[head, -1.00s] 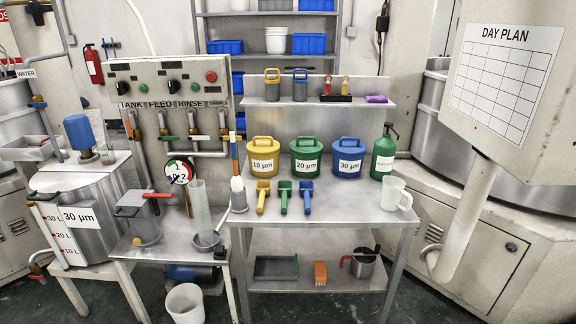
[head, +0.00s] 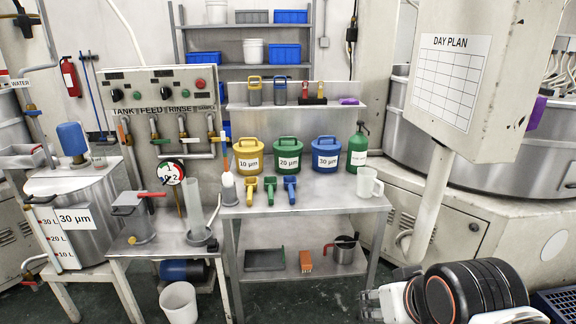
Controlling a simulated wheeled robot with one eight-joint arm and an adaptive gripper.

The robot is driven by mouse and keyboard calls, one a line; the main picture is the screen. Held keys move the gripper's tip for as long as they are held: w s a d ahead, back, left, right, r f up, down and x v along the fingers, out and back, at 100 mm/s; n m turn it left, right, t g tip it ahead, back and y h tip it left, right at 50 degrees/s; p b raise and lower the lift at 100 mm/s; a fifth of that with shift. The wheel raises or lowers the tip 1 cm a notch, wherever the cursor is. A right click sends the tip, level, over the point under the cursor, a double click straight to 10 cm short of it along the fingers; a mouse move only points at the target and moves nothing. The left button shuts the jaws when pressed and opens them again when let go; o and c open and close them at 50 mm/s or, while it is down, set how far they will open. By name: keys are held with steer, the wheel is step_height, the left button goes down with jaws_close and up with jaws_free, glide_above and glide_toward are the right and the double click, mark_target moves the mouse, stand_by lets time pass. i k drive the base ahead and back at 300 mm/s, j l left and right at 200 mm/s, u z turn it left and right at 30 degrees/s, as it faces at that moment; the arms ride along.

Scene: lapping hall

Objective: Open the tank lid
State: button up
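The steel tank (head: 97,238) stands at the left, with a 30 µm label and red level marks on its side. Its flat grey lid (head: 62,184) lies down over the top, so the inside is hidden. A blue motor-like unit (head: 72,139) stands at the lid's back. My arm shows at the lower right, far from the tank.
A low bench (head: 172,243) right of the tank holds a grey pot (head: 134,222) with a red lever. The middle table (head: 320,205) carries yellow, green and blue lidded pots. A white bucket (head: 179,300) stands on the floor. Dark floor is open in front.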

mark_target(52, 188)
steer(key=u, duration=1.65)
steer(key=i+z, duration=0.15)
steer(key=i, duration=0.65)
steer(key=i+z, duration=0.1)
steer(key=i, duration=0.7)
steer(key=i+j+z, duration=0.15)
steer(key=i, duration=0.65)
